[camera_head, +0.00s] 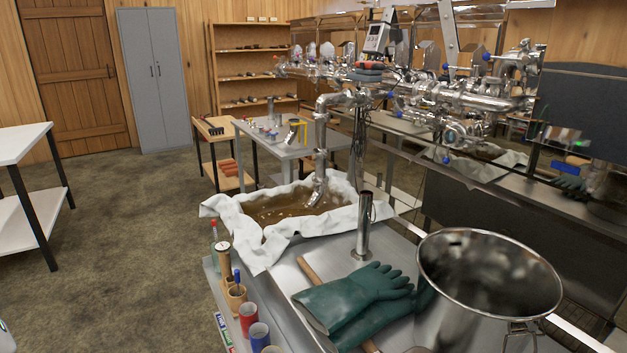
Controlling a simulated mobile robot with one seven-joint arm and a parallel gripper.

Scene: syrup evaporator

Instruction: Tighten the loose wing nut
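Shiny steel pipework (460,97) with several clamped joints and blue-handled parts runs along the back right. A vertical pipe (320,135) bends down from it over a cloth-lined basin of brown liquid. The wing nuts are too small to make out, and I cannot tell which one is loose. My gripper is not in view.
A steel bench holds green gloves (360,299), a large steel pot (487,278), an upright steel tube (363,225) and colored cups (248,318). White cloth (268,250) drapes over the basin edge. A white table (20,142) stands left. The floor (125,240) between is clear.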

